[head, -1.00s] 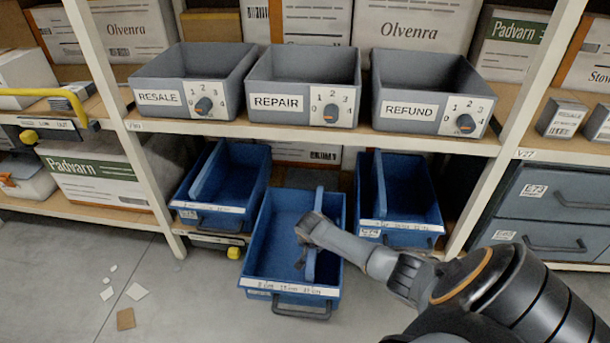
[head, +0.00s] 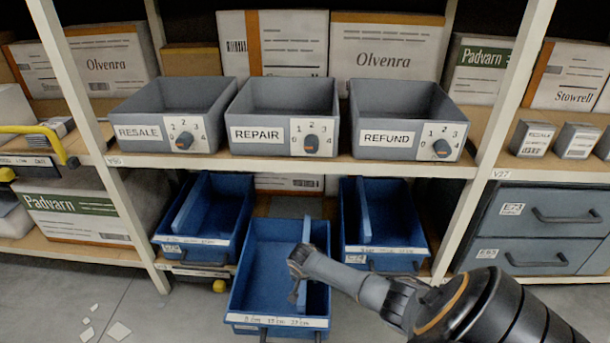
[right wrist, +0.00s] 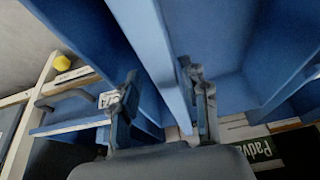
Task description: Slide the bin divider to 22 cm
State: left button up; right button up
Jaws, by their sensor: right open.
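The middle lower blue bin (head: 266,262) is pulled out from the shelf. Its front strip (head: 277,321) carries cm marks, small to read, seemingly 8, 15 and 22. The blue divider (head: 306,230) stands toward the bin's right side, its front part near the right-hand mark and partly hidden by my right gripper (head: 298,275). In the right wrist view the divider (right wrist: 150,45) runs between the two fingers of my right gripper (right wrist: 163,105), which are apart, one on each side. I cannot tell whether either finger touches it. My left gripper is out of view.
Blue bins with dividers stand left (head: 212,215) and right (head: 395,215) of it. Above are grey RESALE (head: 138,132), REPAIR (head: 256,134) and REFUND (head: 386,138) bins with dials. White rack posts flank the bay. Floor at the front left is mostly clear, with scraps (head: 119,331).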

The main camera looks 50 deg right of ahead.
jog(key=v, duration=1.2)
dwell(0.4)
